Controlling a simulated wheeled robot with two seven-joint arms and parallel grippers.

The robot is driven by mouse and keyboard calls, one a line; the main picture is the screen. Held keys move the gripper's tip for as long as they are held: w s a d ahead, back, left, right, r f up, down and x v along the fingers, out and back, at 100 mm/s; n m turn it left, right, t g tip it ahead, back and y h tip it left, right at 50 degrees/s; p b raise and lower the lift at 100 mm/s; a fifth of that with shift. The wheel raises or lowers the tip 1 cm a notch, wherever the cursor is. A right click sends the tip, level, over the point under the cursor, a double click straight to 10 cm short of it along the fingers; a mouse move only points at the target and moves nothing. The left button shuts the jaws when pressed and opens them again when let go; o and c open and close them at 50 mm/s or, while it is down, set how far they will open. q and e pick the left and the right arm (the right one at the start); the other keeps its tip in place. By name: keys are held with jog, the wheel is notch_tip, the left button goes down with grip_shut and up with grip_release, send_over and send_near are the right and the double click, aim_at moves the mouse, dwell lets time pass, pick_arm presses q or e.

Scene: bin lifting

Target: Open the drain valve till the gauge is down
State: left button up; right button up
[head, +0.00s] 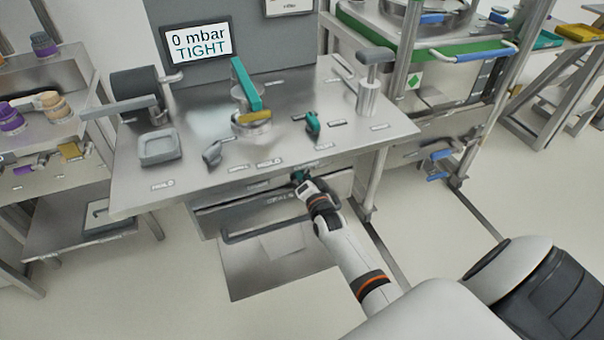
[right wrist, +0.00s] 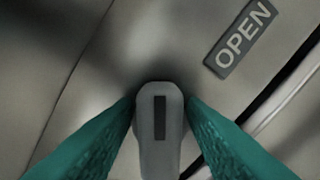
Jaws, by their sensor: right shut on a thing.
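The gauge display (head: 200,43) on the back panel reads "0 mbar" and "TIGHT". My right gripper (head: 300,177) is at the front edge of the steel bench. In the right wrist view its teal fingers (right wrist: 160,135) are shut on a grey valve handle (right wrist: 159,120) with a dark slot in its top. An "OPEN" label (right wrist: 241,39) is on the surface up and to the right of the handle. In the head view the handle is hidden by my gripper. My left gripper is not in view.
The steel bench (head: 200,190) bears a grey tray (head: 158,147), a teal lever (head: 246,84), a small teal handle (head: 313,123) and a dark grey knob (head: 212,153). A drawer (head: 265,222) is below the front edge. A green-topped cart (head: 425,50) stands to the right.

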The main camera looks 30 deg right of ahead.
jog(key=m, duration=0.1)
jog(key=m+b, duration=0.1)
jog(key=m, duration=0.1)
jog(key=shift+f+m, duration=0.3)
jog(key=shift+m+b, duration=0.55)
jog(key=shift+m, duration=1.25)
jog(key=o, duration=0.6)
jog(key=shift+w, duration=0.15)
